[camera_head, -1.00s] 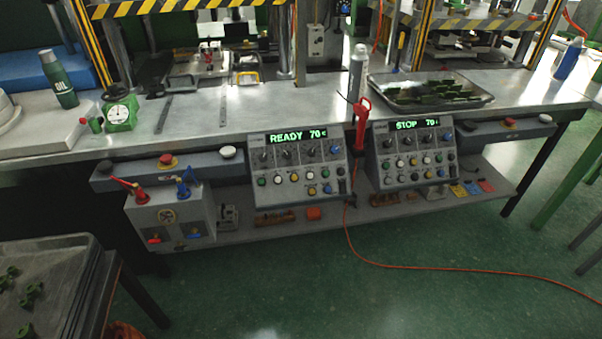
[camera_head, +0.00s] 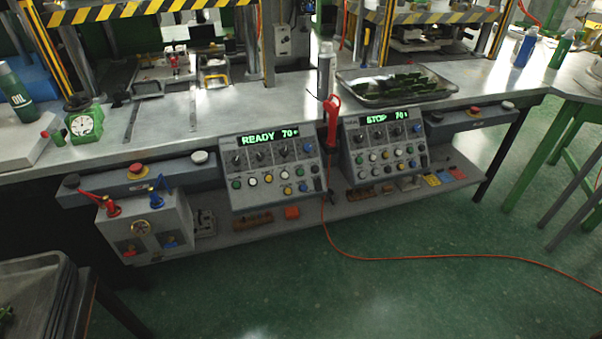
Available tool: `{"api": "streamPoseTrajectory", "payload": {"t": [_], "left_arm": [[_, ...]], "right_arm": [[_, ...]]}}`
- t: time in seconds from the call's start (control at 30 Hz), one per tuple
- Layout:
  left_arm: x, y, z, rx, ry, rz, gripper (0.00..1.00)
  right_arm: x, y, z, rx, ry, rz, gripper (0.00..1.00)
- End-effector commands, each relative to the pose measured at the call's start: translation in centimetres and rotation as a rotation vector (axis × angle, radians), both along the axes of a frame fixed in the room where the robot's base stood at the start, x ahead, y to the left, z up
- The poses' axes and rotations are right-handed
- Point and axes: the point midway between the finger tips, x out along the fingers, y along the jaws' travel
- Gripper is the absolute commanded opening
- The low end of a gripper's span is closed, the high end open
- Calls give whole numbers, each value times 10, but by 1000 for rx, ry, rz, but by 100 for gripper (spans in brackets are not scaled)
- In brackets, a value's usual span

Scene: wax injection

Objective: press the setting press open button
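Two control panels hang at the bench's front edge. The left control panel (camera_head: 268,172) shows green text "READY 70" and has several knobs above rows of coloured buttons. The right control panel (camera_head: 381,143) shows "STOP 70" with a similar layout. The button labels are too small to read, so I cannot tell which one is the open button. Left of the panels, a grey button bar (camera_head: 112,182) carries a red button (camera_head: 137,169), a black one and a white one. Another bar (camera_head: 470,122) with a red button (camera_head: 474,110) is at the right. Neither of my grippers is in view.
A red-handled tool (camera_head: 331,115) hangs between the panels, and its orange cable crosses the green floor. A metal tray (camera_head: 352,92) of dark green parts lies on the bench. A grey valve box (camera_head: 145,226) is below left.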

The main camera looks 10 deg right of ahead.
Motion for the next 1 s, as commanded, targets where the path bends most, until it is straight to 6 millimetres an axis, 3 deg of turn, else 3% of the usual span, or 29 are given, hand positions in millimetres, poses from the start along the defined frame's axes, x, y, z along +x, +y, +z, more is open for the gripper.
{"api": "streamPoseTrajectory", "payload": {"t": [0.13, 1.0], "left_arm": [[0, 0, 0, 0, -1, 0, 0], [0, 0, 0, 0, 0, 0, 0]], "right_arm": [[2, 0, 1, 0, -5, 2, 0], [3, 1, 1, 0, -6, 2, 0]]}}
